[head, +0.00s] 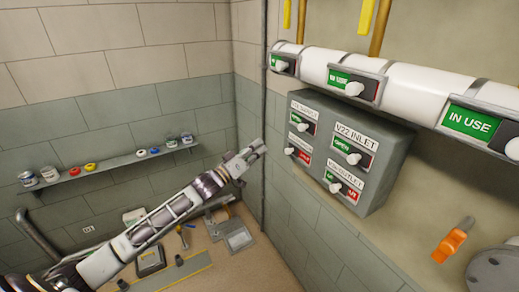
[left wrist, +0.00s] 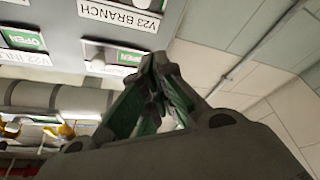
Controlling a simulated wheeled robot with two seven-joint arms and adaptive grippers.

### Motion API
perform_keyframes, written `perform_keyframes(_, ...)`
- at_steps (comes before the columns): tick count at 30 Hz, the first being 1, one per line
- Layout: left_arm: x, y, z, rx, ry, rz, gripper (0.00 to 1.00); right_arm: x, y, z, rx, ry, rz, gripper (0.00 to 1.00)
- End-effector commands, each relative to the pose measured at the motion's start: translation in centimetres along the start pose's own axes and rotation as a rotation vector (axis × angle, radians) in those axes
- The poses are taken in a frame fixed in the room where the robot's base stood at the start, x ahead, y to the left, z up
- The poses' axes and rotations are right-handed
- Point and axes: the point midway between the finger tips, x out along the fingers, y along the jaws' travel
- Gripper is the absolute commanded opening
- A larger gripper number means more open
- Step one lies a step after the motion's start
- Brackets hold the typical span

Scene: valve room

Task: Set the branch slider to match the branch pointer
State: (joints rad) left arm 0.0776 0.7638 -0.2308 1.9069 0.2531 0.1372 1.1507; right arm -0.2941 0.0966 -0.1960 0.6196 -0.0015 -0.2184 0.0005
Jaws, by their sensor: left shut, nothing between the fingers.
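A grey panel box (head: 375,140) on the wall carries several slider plates with white knobs. The branch slider (head: 303,156) appears to be the lower left one; its plate shows red and its knob sits at the left. I cannot identify the branch pointer. My right gripper is not in view.
The V22 INLET slider (head: 353,153) shows green OPEN. A white pipe (head: 415,88) with IN USE plates runs above the box. An orange handle (head: 450,245) sticks out at lower right. A shelf (head: 110,165) with small jars lines the left wall.

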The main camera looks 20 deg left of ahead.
Motion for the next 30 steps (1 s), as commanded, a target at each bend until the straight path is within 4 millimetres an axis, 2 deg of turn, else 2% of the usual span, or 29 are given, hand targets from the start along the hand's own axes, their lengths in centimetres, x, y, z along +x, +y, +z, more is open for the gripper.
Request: perform_keyframes(30,7.0,0.1,-0.1,-0.001,0.001,0.000,0.00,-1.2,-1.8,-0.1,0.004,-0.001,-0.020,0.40)
